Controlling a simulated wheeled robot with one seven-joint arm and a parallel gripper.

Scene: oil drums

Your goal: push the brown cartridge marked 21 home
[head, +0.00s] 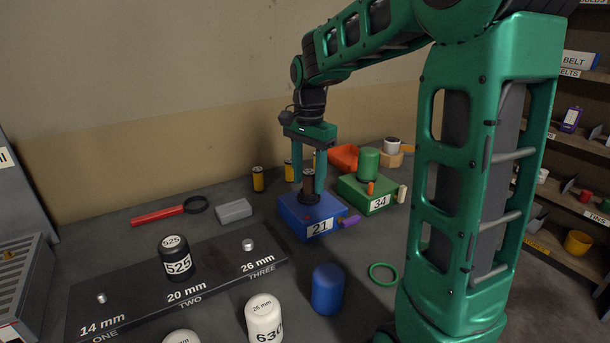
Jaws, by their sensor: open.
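The fingers partly hide the cartridge.
A green block (380,203) marked 34 with a green cylinder (368,164) stands close on the right. A purple piece (349,221) lies at the blue block's right corner. A grey block (234,211) lies to the left. A blue cylinder (327,289) and dark size board (130,290) are in front.

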